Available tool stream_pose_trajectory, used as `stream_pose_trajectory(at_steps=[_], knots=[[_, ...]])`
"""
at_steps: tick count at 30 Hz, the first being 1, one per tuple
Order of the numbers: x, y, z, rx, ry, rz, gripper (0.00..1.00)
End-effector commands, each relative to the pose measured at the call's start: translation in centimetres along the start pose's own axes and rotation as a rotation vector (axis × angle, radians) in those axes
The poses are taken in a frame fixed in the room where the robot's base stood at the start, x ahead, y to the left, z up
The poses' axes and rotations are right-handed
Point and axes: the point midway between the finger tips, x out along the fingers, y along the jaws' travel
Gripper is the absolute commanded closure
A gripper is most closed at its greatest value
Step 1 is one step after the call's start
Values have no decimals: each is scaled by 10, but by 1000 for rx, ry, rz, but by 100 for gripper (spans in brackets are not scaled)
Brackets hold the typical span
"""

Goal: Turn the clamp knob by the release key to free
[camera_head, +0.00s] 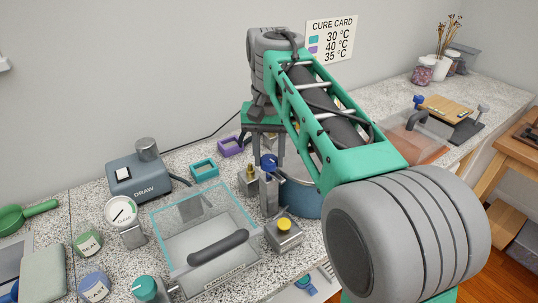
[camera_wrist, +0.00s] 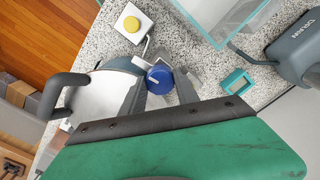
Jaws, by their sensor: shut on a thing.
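The blue clamp knob (camera_head: 269,163) sits at the near left side of a round blue-grey pot (camera_head: 303,199). In the wrist view the knob (camera_wrist: 159,77) shows a pale mark on its face. My gripper (camera_head: 266,152) points down at the knob, and its two fingers (camera_wrist: 160,88) are shut on it from both sides. The pot's metal lid (camera_wrist: 92,98) and grey handle (camera_wrist: 67,92) show in the wrist view; my arm hides most of the lid in the head view. I cannot make out a marking that I can name as the release key.
A box with a yellow button (camera_head: 284,224) stands just in front of the pot. A clear-walled case (camera_head: 190,226) with a dark handle is to its left. A brass fitting (camera_head: 250,174) stands close beside the knob. Teal (camera_head: 204,168) and purple (camera_head: 231,147) frames lie behind.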

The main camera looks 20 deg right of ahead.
Motion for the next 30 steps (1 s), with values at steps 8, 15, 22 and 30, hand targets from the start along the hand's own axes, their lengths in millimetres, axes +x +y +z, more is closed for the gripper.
stream_pose_trajectory(at_steps=[8, 15, 22, 30], knots=[[0, 0, 0, 119, 2, -1, 100], [0, 0, 0, 155, 3, -1, 100], [-1, 0, -1, 158, 3, -1, 100], [0, 0, 0, 157, 2, -1, 51]])
